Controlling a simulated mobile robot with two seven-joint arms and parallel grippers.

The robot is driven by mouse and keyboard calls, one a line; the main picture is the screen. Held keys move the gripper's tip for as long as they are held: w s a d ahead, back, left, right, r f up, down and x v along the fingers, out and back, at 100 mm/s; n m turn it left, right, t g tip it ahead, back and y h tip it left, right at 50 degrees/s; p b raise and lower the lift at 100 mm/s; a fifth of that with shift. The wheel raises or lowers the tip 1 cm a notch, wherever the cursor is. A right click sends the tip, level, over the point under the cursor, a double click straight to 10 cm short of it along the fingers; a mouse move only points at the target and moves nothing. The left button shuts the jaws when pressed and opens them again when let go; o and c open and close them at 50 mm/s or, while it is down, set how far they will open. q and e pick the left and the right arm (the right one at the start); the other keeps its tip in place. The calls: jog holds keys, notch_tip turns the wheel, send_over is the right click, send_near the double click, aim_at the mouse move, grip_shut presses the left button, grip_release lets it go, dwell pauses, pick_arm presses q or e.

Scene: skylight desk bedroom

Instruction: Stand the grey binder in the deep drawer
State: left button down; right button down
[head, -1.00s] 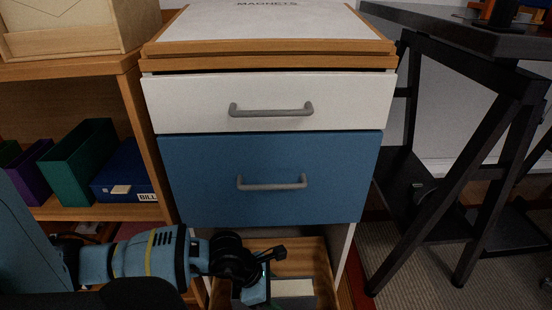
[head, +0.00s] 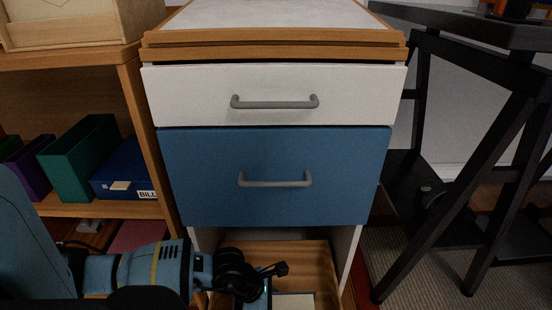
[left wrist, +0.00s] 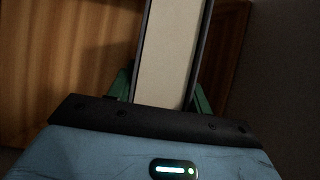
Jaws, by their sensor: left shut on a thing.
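My left gripper (head: 262,296) reaches in from the left, low in the head view, over the open bottom drawer (head: 305,256) with bare wooden inner walls. In the left wrist view, the gripper (left wrist: 162,95) is shut on the grey binder (left wrist: 172,50). The binder shows as a cream strip between dark grey edges, with green fingertips on both sides. In the head view a pale patch of it (head: 294,301) shows beside the gripper at the bottom edge. Its lower part is hidden, so I cannot tell whether it touches the drawer floor. My right gripper is not in view.
Above the open drawer are a shut blue drawer (head: 275,205) and a white drawer (head: 350,90). A shelf on the left holds a green box (head: 82,155) and a blue box (head: 125,170). A black trestle (head: 450,190) stands at right.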

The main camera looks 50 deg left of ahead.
pick_arm(q)
jog(key=c, duration=0.6)
grip_release()
jog(key=shift+s+r, duration=0.1)
jog(key=shift+r, duration=0.15)
jog(key=p+v, duration=0.5)
jog(key=v, duration=0.6)
jog(key=shift+s+r, duration=0.1)
jog(key=shift+r, duration=0.2)
jog(key=shift+a, duration=0.1)
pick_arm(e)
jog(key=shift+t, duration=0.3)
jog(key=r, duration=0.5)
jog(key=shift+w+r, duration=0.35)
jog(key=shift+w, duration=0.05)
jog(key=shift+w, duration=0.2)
